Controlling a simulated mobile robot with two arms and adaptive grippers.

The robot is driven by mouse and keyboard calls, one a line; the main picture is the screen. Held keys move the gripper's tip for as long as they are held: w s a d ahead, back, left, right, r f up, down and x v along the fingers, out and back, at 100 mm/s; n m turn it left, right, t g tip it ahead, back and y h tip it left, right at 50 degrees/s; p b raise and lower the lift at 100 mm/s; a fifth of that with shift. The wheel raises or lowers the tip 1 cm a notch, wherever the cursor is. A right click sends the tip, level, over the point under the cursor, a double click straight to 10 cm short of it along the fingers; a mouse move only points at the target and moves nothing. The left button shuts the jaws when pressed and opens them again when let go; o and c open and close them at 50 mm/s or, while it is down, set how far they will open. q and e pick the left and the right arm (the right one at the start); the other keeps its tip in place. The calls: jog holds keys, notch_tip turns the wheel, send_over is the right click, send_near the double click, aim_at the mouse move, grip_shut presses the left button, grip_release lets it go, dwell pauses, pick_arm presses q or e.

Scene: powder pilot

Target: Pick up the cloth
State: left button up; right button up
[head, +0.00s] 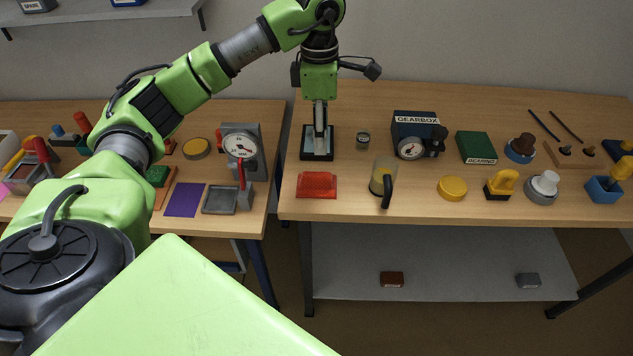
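A red, textured, flat piece (317,186), which looks like a folded cloth, lies near the front left corner of the right table. A thin purple square (185,200) lies flat on the left table; I cannot tell whether it is also a cloth. My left gripper (320,128) points straight down over a dark-rimmed square tray (305,154), behind the red piece and apart from it. Its fingers show as one narrow grey shape, so I cannot tell whether they are open or shut. My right gripper is not in view.
A yellowish mug (381,172) with a dark handle stands right of the red piece. Behind are a small round jar (363,140) and a gearbox (415,128). Yellow and grey pieces stand farther right. A gap separates the right table (420,211) from the left table (240,225).

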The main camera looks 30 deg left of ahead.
pick_arm(q)
jog(key=p, duration=0.2)
send_over(317, 174)
notch_tip(317, 174, down, 8)
jog(key=shift+s+d+f, duration=0.1)
notch_tip(317, 174, down, 5)
jog(key=p, duration=0.2)
jog(key=shift+p, duration=0.4)
jog(key=shift+f, duration=0.15)
grip_shut()
